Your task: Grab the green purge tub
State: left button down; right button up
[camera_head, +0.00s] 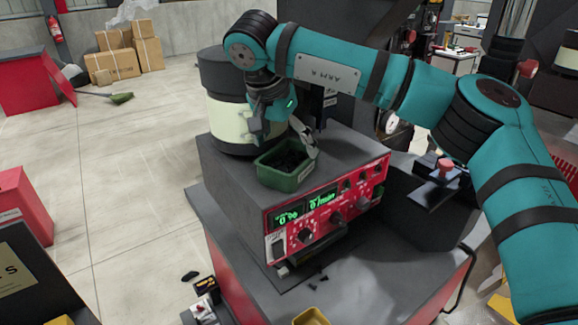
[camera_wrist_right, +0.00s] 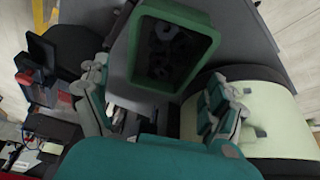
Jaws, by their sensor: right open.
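The green purge tub (camera_head: 285,177) sits on top of the grey feeder control box (camera_head: 222,178), near its front edge above the red panel. It holds dark small parts. It also shows from above in the right wrist view (camera_wrist_right: 133,60), at the top of the picture. My right gripper (camera_head: 285,135) is open at the tub, with one finger to the left behind it and the other at its back right side. In the right wrist view the two fingers (camera_wrist_right: 155,105) are spread wide, and the tub is ahead between them. Whether a finger touches the tub, I cannot tell. My left gripper is out of view.
A black and cream cylinder (camera_head: 228,110) stands close behind the tub on the left. The red control panel (camera_head: 330,205) has knobs and green displays. Small dark parts and a yellow container (camera_head: 311,317) are at the lower front. Open floor lies to the left.

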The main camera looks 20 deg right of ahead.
aim_at(293, 169)
jog(key=p+x, duration=0.1)
jog(key=x, duration=0.3)
jog(key=shift+w+a+f, duration=0.1)
jog(key=shift+w+f, duration=0.1)
jog(key=shift+f, duration=0.3)
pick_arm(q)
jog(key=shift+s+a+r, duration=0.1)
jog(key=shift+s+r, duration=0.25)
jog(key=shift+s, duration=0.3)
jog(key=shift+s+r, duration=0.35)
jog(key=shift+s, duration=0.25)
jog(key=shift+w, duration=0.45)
pick_arm(e)
jog(key=shift+f, duration=0.2)
jog(key=shift+c, duration=0.4)
jog(key=c, duration=0.9)
